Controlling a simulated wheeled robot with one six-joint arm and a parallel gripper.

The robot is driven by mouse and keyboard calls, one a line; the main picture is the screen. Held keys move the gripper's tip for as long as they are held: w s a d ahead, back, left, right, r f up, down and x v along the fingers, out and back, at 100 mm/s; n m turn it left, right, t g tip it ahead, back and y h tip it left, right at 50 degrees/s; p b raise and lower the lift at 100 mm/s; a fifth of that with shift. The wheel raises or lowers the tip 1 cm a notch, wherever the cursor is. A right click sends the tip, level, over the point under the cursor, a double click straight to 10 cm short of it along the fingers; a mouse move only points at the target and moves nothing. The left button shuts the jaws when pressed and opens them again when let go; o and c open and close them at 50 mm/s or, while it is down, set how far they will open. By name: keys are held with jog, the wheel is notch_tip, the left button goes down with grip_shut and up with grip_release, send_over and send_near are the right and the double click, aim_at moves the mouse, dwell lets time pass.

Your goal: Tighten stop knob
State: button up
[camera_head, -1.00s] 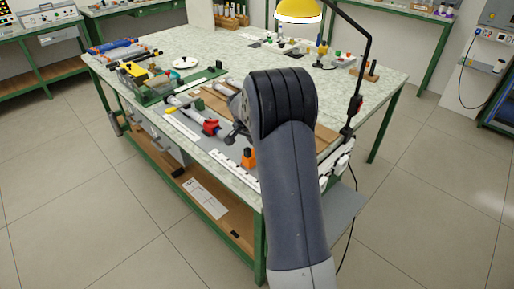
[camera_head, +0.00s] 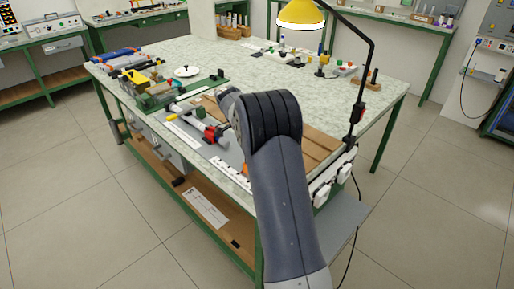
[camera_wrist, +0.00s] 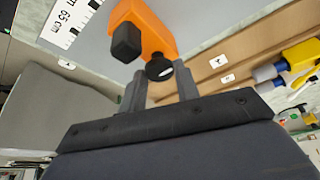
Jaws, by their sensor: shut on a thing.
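The orange stop (camera_wrist: 146,32) shows in the wrist view at the top centre, beside a white scale strip (camera_wrist: 72,18). A black block (camera_wrist: 126,42) is on its near left side. A round black stop knob (camera_wrist: 159,69) faces my gripper. My gripper (camera_wrist: 160,82) has its two grey fingers on either side of this knob and is shut on it. In the head view my arm hides the gripper and nearly all of the stop.
A red clamp (camera_head: 213,136) and a grey rod lie on the bench left of my arm. A yellow lamp (camera_head: 301,14) hangs above the bench (camera_head: 330,95), its black stand at the right. A wooden board (camera_head: 318,145) lies right of my arm. The bench middle is fairly clear.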

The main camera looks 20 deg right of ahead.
dwell(0.4)
jog(key=o, duration=0.7)
jog(key=v, duration=1)
jog(key=shift+a+r, duration=0.1)
jog(key=shift+r, duration=0.3)
jog(key=shift+f, duration=0.1)
jog(key=x, duration=1)
jog(key=shift+f, duration=0.3)
jog(key=shift+r, duration=0.1)
